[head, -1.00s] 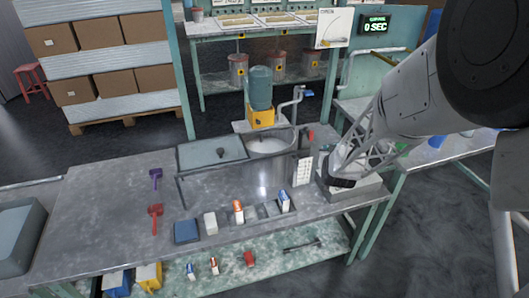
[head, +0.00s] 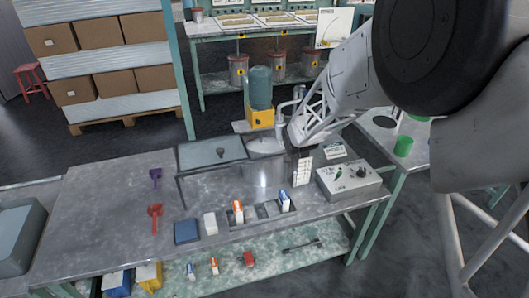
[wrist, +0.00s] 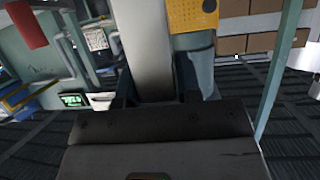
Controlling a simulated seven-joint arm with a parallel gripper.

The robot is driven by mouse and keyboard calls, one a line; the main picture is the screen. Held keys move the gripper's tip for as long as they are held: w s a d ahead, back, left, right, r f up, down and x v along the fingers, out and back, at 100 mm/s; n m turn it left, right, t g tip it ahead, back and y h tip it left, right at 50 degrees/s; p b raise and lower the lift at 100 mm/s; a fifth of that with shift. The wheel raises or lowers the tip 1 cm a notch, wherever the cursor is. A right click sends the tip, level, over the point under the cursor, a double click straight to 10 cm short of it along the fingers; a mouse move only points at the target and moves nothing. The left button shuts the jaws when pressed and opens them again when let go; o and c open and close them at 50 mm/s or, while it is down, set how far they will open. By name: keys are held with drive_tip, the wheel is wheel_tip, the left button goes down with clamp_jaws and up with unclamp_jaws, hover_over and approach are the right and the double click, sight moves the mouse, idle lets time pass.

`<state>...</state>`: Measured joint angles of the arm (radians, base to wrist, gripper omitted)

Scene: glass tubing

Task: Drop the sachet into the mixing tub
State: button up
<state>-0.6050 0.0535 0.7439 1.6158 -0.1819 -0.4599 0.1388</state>
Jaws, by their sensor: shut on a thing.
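The mixing tub (head: 262,174) is a round metal vessel set at the back of the steel bench in the head view, with its pale round top showing. My gripper (head: 299,146) is just right of the tub's rim and above the bench, and the arm partly covers this area. In the wrist view the dark jaws (wrist: 155,100) are shut on a pale, flat strip (wrist: 146,50), which appears to be the sachet. The sachet cannot be made out in the head view.
A tap (head: 284,112) and yellow-based bottle (head: 260,95) stand behind. A white card (head: 303,171) and control box (head: 348,182) are to the right.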

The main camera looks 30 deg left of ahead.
drive_tip(key=w+a+r+n, duration=0.1)
drive_tip(key=w+a, duration=0.2)
drive_tip(key=a, duration=0.2)
drive_tip(key=shift+w+a+g+y, duration=0.2)
drive_tip(key=shift+w+g+y, duration=0.15)
drive_tip(key=shift+g+y, duration=0.05)
drive_tip(key=shift+f, duration=2.9)
drive_tip(key=o, duration=1.1)
drive_tip(key=shift+o, duration=0.2)
drive_tip(key=shift+s+d, duration=0.15)
